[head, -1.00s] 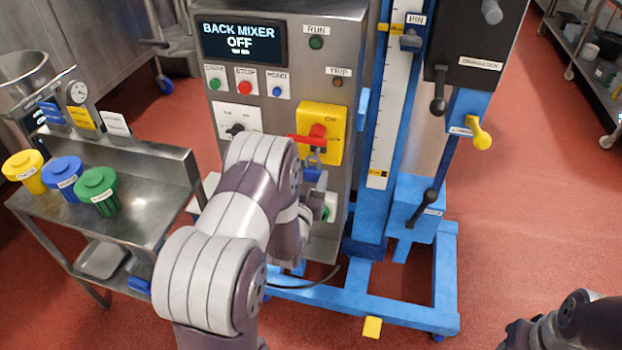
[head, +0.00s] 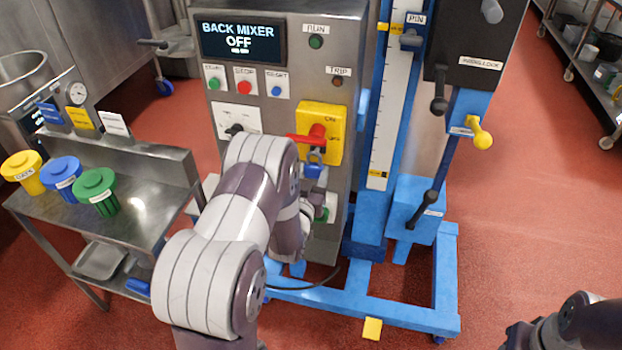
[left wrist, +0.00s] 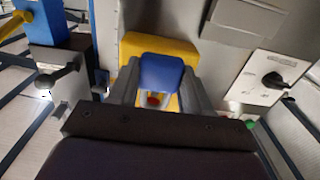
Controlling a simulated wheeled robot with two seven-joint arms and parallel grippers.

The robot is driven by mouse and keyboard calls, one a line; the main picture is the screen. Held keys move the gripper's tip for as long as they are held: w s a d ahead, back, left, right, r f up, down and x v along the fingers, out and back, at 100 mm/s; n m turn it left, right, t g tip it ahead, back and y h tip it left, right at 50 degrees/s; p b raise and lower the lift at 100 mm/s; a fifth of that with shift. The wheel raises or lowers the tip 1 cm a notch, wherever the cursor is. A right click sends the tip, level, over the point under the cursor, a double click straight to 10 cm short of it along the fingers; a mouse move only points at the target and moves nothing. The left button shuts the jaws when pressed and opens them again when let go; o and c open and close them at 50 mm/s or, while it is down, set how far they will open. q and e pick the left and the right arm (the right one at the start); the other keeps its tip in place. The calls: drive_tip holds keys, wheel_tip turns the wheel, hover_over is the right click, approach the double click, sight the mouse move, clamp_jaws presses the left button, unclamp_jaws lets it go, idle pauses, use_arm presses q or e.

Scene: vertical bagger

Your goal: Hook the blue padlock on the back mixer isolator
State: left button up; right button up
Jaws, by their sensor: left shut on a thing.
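The blue padlock (head: 313,171) is just below the red handle (head: 316,136) of the yellow isolator (head: 331,150) on the front of the machine panel. Its shackle points up near the handle's lower part; I cannot tell whether it passes through. In the left wrist view the padlock (left wrist: 161,72) sits between the two fingers of my left gripper (left wrist: 160,88), shut on it, with the yellow isolator plate behind. In the head view my left arm hides most of that gripper. Part of my right arm shows at the lower right; its gripper's fingers are not visible.
The panel display (head: 239,42) reads BACK MIXER OFF. A steel side table (head: 150,212) with yellow, blue and green lidded containers stands at the left. A blue column frame (head: 350,302) with levers stands right of the panel. Red floor is clear at the right.

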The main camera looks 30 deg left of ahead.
use_arm(q)
drive_tip(key=shift+w+a, duration=0.1)
drive_tip(key=shift+w, duration=0.5)
drive_tip(key=shift+w+a+b, duration=0.2)
drive_tip(key=shift+w+b, duration=0.4)
drive_tip(key=shift+w, duration=0.1)
idle(1.1)
drive_tip(key=shift+f+b, duration=0.2)
drive_tip(key=shift+b, duration=0.1)
idle(0.6)
drive_tip(key=o, duration=1.4)
drive_tip(key=shift+s, duration=0.1)
drive_tip(key=shift+p+v, duration=0.6)
drive_tip(key=shift+v, duration=2.85)
